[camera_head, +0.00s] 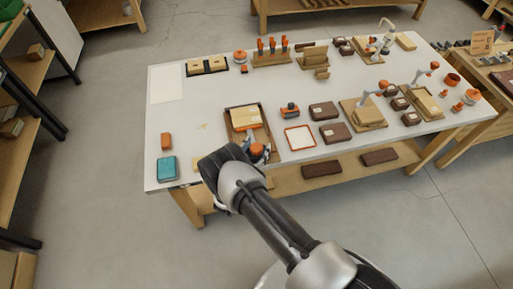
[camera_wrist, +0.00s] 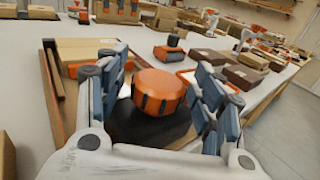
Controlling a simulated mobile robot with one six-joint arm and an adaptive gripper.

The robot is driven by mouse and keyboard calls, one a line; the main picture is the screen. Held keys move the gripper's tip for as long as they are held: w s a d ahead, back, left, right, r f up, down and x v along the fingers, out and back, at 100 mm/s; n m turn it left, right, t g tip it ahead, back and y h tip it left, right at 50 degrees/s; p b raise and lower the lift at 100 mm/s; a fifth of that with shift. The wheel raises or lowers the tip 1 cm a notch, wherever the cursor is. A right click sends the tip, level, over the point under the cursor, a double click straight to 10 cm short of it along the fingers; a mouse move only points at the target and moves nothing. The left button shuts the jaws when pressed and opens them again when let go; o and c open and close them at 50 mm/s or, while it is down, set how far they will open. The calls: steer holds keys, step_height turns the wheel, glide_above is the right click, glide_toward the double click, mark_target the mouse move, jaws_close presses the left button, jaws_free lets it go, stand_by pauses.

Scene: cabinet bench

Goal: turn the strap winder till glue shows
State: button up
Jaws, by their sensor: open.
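An orange round knob with dark ribs (camera_wrist: 160,92), which I take to be the strap winder, sits on a dark base in the wrist view. It also shows as a small orange shape (camera_head: 257,149) beside my arm's end in the head view. My gripper (camera_wrist: 158,84) is open, with its blue-padded fingers to the left and right of the knob. I cannot tell whether either finger touches it. Pale wooden boards (camera_wrist: 88,50) lie in the wooden tray (camera_wrist: 56,95) behind and left of the knob. I see no glue at the boards.
The white bench (camera_head: 230,95) carries an orange-rimmed frame (camera_head: 300,138), several dark brown boxes (camera_head: 323,111) and an orange-and-black tool (camera_head: 289,110) right of the tray. A teal box (camera_head: 167,168) lies at the left front corner. The bench's left part is mostly clear.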

steer(key=shift+c, duration=0.3)
steer(key=c, duration=1)
steer(key=shift+w+a+f+m+h+b, duration=0.15)
steer(key=shift+m+h+b, duration=0.3)
steer(key=shift+b, duration=0.75)
steer(key=m+g+h+b, duration=0.2)
steer(key=h+b, duration=0.1)
steer(key=b, duration=0.2)
steer(key=shift+f+b, duration=0.1)
steer(key=shift+b, duration=0.2)
steer(key=m+g+h+b, duration=0.2)
steer(key=b, duration=0.1)
steer(key=shift+b, duration=0.35)
steer(key=shift+r+m+g+h+b, duration=0.2)
steer(key=shift+m+g+h+b, duration=0.15)
steer(key=shift+g+h+b, duration=0.3)
